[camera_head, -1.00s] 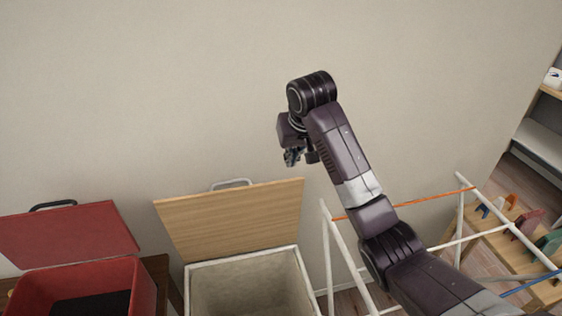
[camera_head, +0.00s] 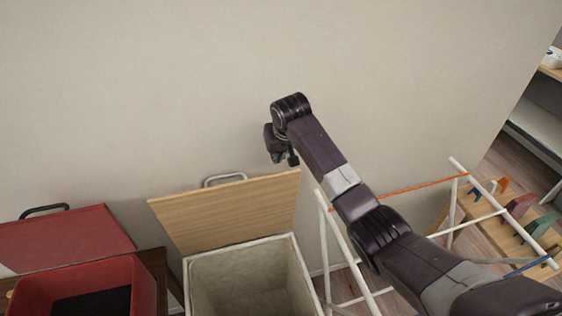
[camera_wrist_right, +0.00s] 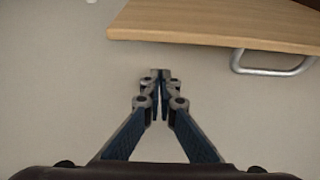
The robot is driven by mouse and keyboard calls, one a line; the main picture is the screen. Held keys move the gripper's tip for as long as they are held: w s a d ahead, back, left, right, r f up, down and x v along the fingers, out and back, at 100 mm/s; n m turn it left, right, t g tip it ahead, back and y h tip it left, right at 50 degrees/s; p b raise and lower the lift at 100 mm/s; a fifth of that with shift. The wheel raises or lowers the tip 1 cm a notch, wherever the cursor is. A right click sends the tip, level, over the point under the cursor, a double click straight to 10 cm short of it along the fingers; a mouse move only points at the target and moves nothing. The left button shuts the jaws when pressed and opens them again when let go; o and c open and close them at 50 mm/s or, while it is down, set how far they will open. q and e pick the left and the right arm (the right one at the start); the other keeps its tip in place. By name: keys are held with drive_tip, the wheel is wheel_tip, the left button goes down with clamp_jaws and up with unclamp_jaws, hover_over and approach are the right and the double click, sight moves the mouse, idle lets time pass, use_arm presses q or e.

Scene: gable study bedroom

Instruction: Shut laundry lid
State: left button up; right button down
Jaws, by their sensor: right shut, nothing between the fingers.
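The laundry hamper (camera_head: 240,246) has a pale lining and stands at the bottom centre of the head view. Its wooden lid (camera_head: 228,212) is open, tilted up toward the wall, with a metal handle (camera_head: 224,178) on its upper edge. The lid's edge (camera_wrist_right: 225,28) and handle (camera_wrist_right: 270,70) also show at the top right of the wrist view. My right gripper (camera_head: 278,160) is above the lid's upper right part, near the wall. In the wrist view its fingers (camera_wrist_right: 160,78) are shut and empty, apart from the lid. My left gripper is not in view.
A red box (camera_head: 100,272) with its red lid (camera_head: 65,238) open stands on a dark wooden surface to the left. A white drying rack (camera_head: 330,250) with an orange bar stands right of the hamper. Shelves (camera_head: 535,140) stand at the far right.

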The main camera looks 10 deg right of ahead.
drive_tip(key=s+p, duration=0.1)
drive_tip(key=s, duration=0.1)
drive_tip(key=s+p, duration=0.1)
drive_tip(key=shift+s+d+r, duration=0.1)
drive_tip(key=shift+s+r, duration=0.1)
drive_tip(key=shift+s, duration=0.2)
drive_tip(key=shift+s+f, duration=0.1)
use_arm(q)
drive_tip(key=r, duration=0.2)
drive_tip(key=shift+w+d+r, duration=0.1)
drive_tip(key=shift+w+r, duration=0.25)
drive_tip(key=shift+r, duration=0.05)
use_arm(e)
drive_tip(key=shift+f, duration=0.1)
